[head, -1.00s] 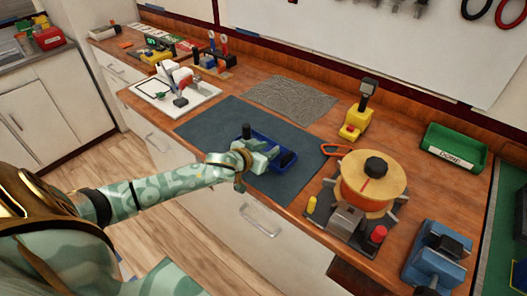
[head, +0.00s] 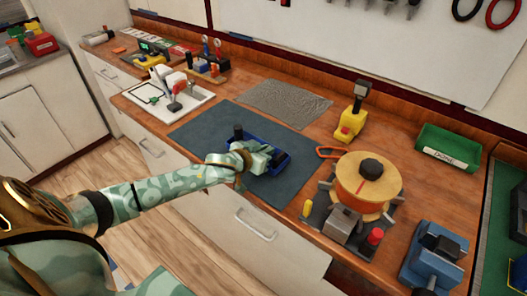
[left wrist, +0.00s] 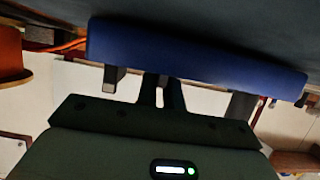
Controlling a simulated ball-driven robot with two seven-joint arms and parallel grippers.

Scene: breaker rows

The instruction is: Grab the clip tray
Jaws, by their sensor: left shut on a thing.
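The clip tray (head: 284,151) is a shallow blue tray on the dark mat. Dark pieces show in it at its left and right ends. My left gripper (head: 262,158) is over the tray's near side and shut on it. The fingers partly hide the tray's near wall. In the left wrist view the tray (left wrist: 195,60) is a long blue wall across the upper middle, with my left fingers (left wrist: 160,88) against it. Whether the tray touches the mat is hard to tell. My right gripper is not in view.
The dark mat (head: 210,133) has bare room around the tray. An orange spool stand (head: 365,185) and a blue device (head: 430,255) are to the right. A green DONE bin (head: 447,150) stands back right. A white board (head: 190,103) lies left. The bench's front edge is close.

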